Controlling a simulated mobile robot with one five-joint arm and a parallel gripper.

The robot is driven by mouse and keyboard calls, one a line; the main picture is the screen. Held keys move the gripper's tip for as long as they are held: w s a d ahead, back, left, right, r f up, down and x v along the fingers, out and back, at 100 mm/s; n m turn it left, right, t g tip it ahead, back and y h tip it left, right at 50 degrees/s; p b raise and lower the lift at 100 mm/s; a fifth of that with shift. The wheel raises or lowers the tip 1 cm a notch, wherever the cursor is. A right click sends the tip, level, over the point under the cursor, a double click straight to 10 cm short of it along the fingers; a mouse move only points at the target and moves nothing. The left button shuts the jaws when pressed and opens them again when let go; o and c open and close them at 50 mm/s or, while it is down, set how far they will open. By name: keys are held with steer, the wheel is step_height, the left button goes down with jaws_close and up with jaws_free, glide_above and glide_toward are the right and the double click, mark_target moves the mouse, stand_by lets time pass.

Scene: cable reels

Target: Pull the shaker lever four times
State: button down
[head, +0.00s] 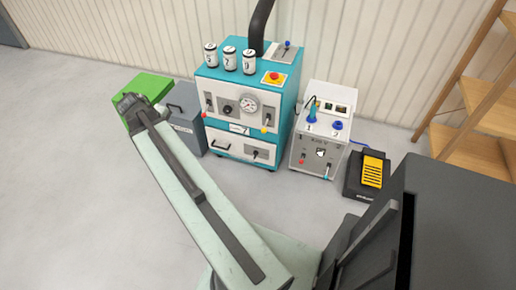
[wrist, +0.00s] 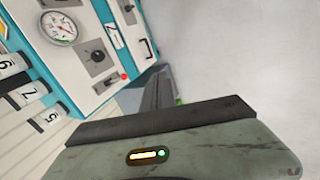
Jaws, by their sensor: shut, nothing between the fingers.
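The teal and white machine (head: 238,88) stands against the wall. Its front has a left lever with a red tip (head: 203,115), a right lever with an orange tip (head: 264,130), and a lower lever (head: 256,154). A blue-tipped lever (head: 287,43) stands on its top right. I cannot tell which is the shaker lever. My gripper (head: 130,103) is shut and empty, left of the machine, in front of the green box. The wrist view shows the red tip (wrist: 123,76), the gauge (wrist: 58,27) and a dark knob (wrist: 97,55), apart from my gripper.
A green box (head: 150,86) and a grey box (head: 188,97) stand left of the machine. A white unit (head: 322,105) and a black pedal with a yellow top (head: 372,172) stand right. Wooden shelves (head: 478,120) are far right. The floor at left is clear.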

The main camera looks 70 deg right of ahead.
steer(key=s+d+f+g+h+b, duration=0.1)
steer(key=s+d+f+b, duration=0.5)
steer(key=d, duration=0.5)
steer(key=s+d+f+g+h+b, duration=0.2)
steer(key=s+d+f+b, duration=0.4)
steer(key=s+d, duration=0.5)
steer(key=shift+d+b, duration=0.35)
steer(key=shift+d, duration=0.35)
steer(key=shift+f, duration=0.1)
steer(key=b+x, duration=0.7)
steer(key=x, duration=0.3)
steer(key=s+r+p, duration=0.1)
steer(key=s+a+r, duration=0.1)
steer(key=s, duration=0.1)
steer(key=shift+s+a+p, duration=0.1)
steer(key=shift+s+p, duration=0.05)
steer(key=shift+p, duration=0.25)
